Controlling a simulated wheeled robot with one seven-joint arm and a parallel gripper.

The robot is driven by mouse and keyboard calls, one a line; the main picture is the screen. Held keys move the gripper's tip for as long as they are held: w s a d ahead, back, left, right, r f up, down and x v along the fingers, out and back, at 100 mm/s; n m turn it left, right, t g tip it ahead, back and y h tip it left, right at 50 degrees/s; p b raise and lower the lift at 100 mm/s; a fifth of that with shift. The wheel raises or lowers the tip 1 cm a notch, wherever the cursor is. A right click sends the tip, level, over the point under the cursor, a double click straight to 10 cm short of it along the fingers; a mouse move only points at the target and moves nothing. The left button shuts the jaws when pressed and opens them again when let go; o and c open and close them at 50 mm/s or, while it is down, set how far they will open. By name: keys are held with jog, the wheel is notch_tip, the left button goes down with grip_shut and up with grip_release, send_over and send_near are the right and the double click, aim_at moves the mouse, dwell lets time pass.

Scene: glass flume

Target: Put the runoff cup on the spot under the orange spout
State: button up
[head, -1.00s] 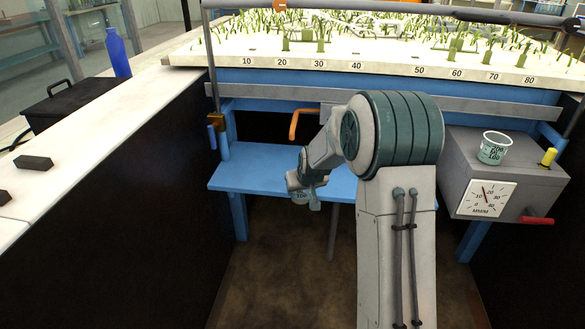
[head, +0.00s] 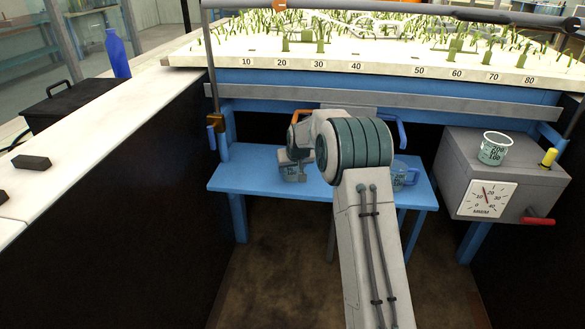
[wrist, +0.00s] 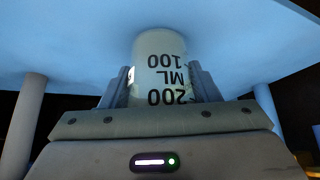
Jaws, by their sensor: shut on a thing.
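My gripper (head: 293,165) is shut on a pale cup (head: 292,174) with dark volume marks, over the left part of the blue shelf (head: 240,170). In the wrist view the cup (wrist: 162,70) sits between both fingers, its "100 ML 200" print upside down, its far end against or close to a blue surface. I cannot tell whether it touches the shelf. The orange spout (head: 299,114) shows only as a sliver behind my arm, just above the gripper. The spot under it is hidden.
A blue-tinted cup (head: 405,176) stands on the shelf's right part, below a blue spout (head: 402,133). Another marked cup (head: 494,150) stands on the grey gauge box (head: 510,175) at right. A white counter (head: 95,130) bounds the left side.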

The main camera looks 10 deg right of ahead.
jog(key=shift+s+f, duration=0.1)
jog(key=shift+f, duration=0.05)
jog(key=shift+f, duration=0.15)
jog(key=o, duration=1)
